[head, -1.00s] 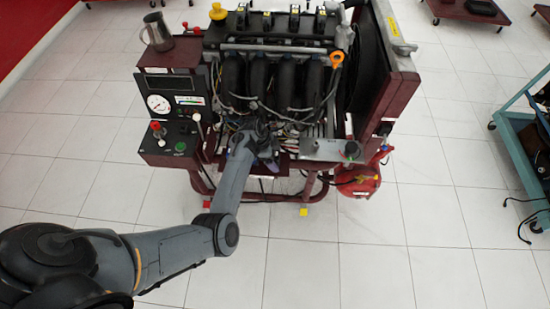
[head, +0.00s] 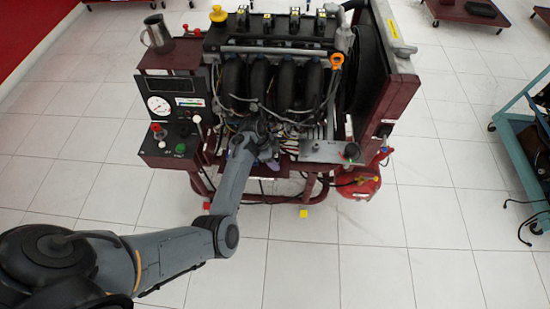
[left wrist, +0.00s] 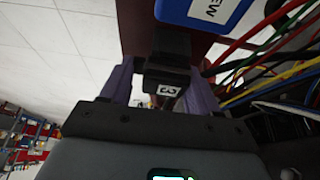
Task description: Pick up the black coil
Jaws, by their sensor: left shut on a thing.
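My left gripper (left wrist: 162,88) has its two purple-grey fingers on either side of a black coil (left wrist: 168,72), a small block with a white label reading 3. It is shut on the coil. In the head view my left gripper (head: 266,156) is at the lower front of the engine, below the black intake pipes. There the coil is hidden by my arm or too small to make out. My right gripper is not in view.
The engine trainer (head: 172,87) stands on the tiled floor, with a metal jug (head: 157,34) on its left side. Coloured wires (left wrist: 265,60) run close to the right of the gripper. A blue block (left wrist: 205,12) sits above it. A red canister (head: 360,186) is lower right.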

